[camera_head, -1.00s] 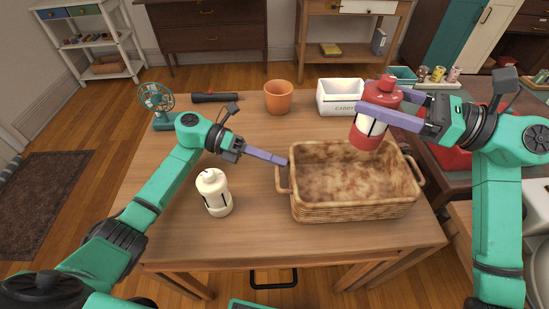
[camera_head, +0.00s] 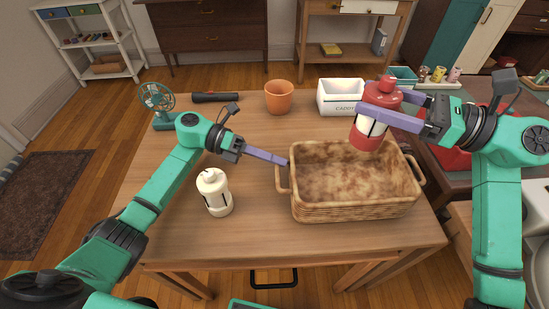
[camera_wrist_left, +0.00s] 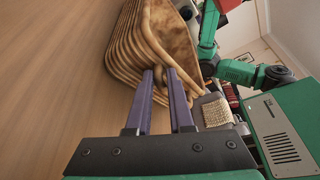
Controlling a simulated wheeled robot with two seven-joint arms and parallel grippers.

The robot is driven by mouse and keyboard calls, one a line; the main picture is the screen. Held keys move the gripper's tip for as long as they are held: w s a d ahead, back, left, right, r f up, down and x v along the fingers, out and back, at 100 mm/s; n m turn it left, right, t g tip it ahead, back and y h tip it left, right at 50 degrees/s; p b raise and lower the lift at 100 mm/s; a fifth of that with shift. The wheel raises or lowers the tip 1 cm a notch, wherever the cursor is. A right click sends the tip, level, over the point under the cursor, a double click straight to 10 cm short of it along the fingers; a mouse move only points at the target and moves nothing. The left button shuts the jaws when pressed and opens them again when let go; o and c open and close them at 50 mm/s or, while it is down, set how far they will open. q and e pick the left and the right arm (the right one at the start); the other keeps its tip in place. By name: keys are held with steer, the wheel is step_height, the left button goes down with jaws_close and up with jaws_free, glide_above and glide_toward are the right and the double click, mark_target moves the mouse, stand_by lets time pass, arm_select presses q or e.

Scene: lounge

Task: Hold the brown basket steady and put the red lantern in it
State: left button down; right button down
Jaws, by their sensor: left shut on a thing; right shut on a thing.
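The brown wicker basket (camera_head: 350,208) stands upright on the table, and its inside looks empty. My left gripper (camera_head: 284,161) is shut on the handle at the basket's left end. The left wrist view shows the purple fingers (camera_wrist_left: 166,75) on the handle of the basket (camera_wrist_left: 125,48). My right gripper (camera_head: 385,116) is shut on the red lantern (camera_head: 382,93), which has a red top and base with a pale middle. It holds the lantern upright above the back right part of the basket. The fingers hide part of the lantern's middle.
Behind are an orange pot (camera_head: 279,97), a white caddy (camera_head: 340,95), a dark flashlight (camera_head: 215,98) and a teal fan (camera_head: 157,103). The table's front left is clear.

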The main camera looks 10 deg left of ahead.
arm_select(q)
steer(key=shift+s+f, duration=0.1)
steer(key=shift+f, duration=0.2)
arm_select(e)
step_height(320, 180, down, 12)
steer(key=shift+f, duration=0.25)
stand_by(0.8)
arm_select(q)
steer(key=shift+d, duration=0.1)
arm_select(e)
jaws_free()
step_height(320, 180, up, 10)
steer(key=shift+s+r, duration=0.1)
arm_select(q)
steer(key=c, duration=0.7)
jaws_free()
steer(key=shift+r, duration=0.15)
